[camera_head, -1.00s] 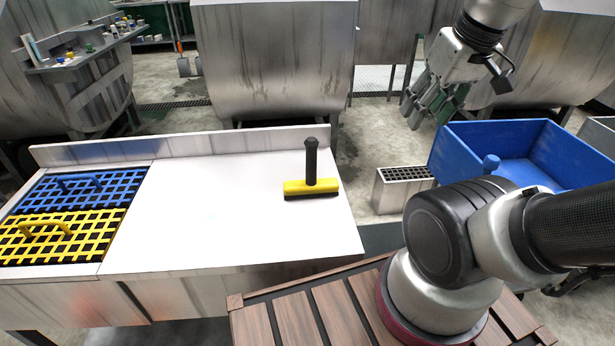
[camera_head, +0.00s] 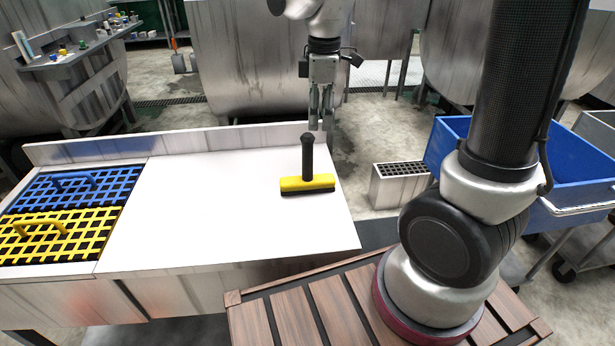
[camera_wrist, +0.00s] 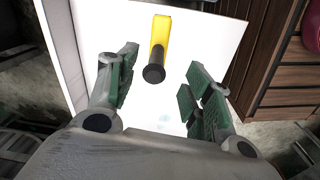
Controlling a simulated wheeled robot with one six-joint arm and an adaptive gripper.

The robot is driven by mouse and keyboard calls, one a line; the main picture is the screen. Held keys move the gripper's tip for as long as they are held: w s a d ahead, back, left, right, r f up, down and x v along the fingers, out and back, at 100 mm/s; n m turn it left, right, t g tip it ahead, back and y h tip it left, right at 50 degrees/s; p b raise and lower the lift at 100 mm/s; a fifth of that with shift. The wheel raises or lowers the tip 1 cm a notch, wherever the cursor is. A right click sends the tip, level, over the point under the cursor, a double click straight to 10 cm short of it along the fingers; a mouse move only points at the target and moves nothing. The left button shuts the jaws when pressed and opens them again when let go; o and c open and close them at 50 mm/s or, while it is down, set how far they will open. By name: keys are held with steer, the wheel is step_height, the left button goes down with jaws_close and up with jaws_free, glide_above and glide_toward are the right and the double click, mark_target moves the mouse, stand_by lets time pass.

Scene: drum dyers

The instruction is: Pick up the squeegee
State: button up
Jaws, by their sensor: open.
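The squeegee (camera_head: 307,184) has a yellow head with a dark lower edge and a black handle standing up from it. It rests on the right part of the white worktop (camera_head: 200,215). In the wrist view the squeegee (camera_wrist: 160,35) shows between the fingers and beyond them, its black handle end toward me. My gripper (camera_head: 321,122) points down behind the squeegee's handle in the head view, near the worktop's raised back edge. In the wrist view my gripper (camera_wrist: 158,88) has its green-padded fingers spread wide, empty, and not touching the squeegee.
A blue grid (camera_head: 100,184) and a yellow grid (camera_head: 85,222) with handles lie at the worktop's left. A raised back edge (camera_head: 200,145) runs along the worktop. A blue cart (camera_head: 575,175) stands right, and a slotted metal box (camera_head: 400,185) beside the worktop. The worktop's middle is bare.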

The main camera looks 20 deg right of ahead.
mark_target(308, 149)
steer(key=shift+w+a+f+n, duration=0.35)
steer(key=shift+a+f+n, duration=0.05)
steer(key=shift+a+f, duration=0.15)
steer(key=shift+w+a+f+n, duration=0.3)
steer(key=shift+a+f+n, duration=0.15)
steer(key=shift+f, duration=0.1)
steer(key=shift+a+f, duration=0.1)
steer(key=shift+f, duration=0.3)
step_height(308, 149, down, 7)
steer(key=shift+a+f, duration=0.1)
steer(key=shift+a, duration=0.05)
jaws_close()
